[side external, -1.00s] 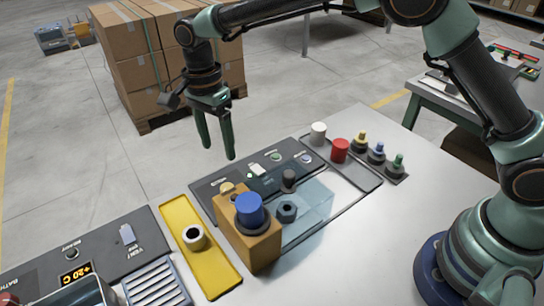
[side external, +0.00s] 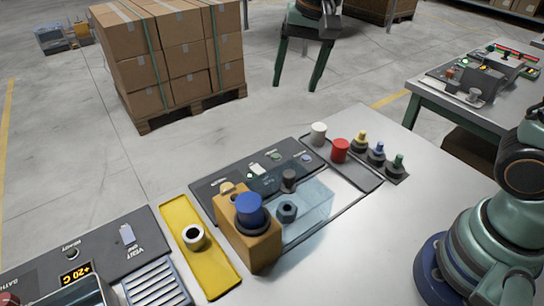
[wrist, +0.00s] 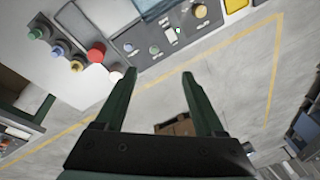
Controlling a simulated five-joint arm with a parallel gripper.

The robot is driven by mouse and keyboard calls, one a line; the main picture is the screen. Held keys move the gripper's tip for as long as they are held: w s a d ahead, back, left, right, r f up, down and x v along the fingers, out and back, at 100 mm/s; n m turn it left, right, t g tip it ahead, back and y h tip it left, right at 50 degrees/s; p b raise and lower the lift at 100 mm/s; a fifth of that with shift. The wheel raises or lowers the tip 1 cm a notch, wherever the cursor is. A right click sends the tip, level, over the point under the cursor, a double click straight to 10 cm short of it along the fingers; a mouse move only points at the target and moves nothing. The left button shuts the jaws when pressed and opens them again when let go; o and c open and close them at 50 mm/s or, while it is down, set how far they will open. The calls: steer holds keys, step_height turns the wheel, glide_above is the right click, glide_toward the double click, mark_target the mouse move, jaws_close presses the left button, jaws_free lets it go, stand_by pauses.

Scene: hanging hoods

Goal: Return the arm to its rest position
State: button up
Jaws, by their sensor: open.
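My gripper (side external: 297,88) hangs near the top middle of the side external view, high and away from the work table. Its two green fingers are spread apart with nothing between them. In the wrist view the gripper (wrist: 159,75) also shows open and empty, its fingers reaching over the floor beside the table edge. The upper part of the arm is out of the side external frame; my base and lower links stand at the right.
The table holds a wooden block (side external: 262,247) with a blue knob (side external: 249,208), a clear box (side external: 316,209), a yellow tray (side external: 216,270), a red cylinder (side external: 340,150) and several small knobbed pieces. Stacked cartons (side external: 170,60) stand on the floor behind. Space above the table is clear.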

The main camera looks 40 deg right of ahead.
steer(key=s+d+n+t, duration=0.3)
steer(key=s+d+n, duration=0.4)
steer(key=s+d, duration=0.2)
steer(key=shift+s+d+f+h, duration=0.3)
steer(key=shift+s+d+f, duration=0.1)
steer(key=shift+s, duration=0.7)
